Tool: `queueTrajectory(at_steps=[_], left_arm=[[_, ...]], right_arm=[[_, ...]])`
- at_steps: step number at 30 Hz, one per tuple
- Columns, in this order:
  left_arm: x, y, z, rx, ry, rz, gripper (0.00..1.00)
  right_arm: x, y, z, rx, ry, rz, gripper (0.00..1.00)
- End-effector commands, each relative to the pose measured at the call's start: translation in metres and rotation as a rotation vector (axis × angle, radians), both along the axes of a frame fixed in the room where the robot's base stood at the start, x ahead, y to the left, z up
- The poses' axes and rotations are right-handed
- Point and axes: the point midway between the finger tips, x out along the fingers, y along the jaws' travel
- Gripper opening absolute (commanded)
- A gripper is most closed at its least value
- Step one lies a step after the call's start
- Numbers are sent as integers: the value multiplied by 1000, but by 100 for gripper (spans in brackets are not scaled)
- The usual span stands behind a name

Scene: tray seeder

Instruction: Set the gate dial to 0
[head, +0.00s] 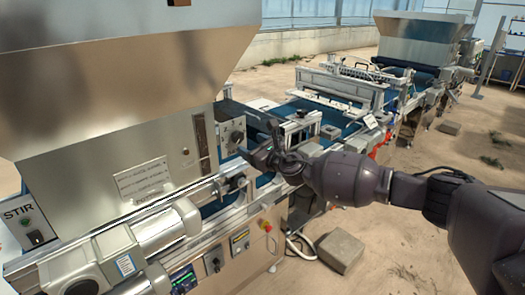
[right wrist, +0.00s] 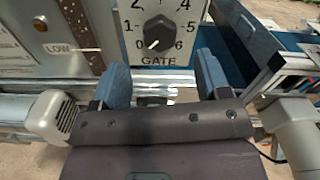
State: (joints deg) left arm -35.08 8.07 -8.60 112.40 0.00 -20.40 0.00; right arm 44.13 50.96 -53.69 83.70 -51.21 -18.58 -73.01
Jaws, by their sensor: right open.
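The gate dial (right wrist: 160,33) is a round black knob on a light plate marked GATE, with numbers from 0 to 6 around it. A pale mark shows at the knob's lower left, close to the 0; its exact setting is hard to read. In the head view the dial's plate (head: 233,136) is on the side of the metal hopper, partly hidden by my gripper. My right gripper (right wrist: 161,80) is open and empty, its two blue-grey fingers apart just below and in front of the dial. It also shows in the head view (head: 262,150). My left gripper is not in view.
The steel hopper (head: 90,95) fills the left side, with a STIR switch (head: 36,237) low at its edge. A motor (head: 150,228) and rails run below the dial. A conveyor line (head: 330,105) extends behind. A concrete block (head: 340,250) lies on the sandy floor.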

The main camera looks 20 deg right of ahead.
Motion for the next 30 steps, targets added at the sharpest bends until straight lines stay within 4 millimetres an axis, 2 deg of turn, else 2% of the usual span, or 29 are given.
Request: queueTrajectory(at_steps=[3, 10, 30], left_arm=[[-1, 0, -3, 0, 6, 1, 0], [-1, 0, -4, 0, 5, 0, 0], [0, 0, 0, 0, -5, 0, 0]], right_arm=[[-17, -7, -1, -1, 1, 1, 69], [-39, -14, -1, -1, 1, 0, 69], [-43, -15, 0, 12, 5, 1, 69]])
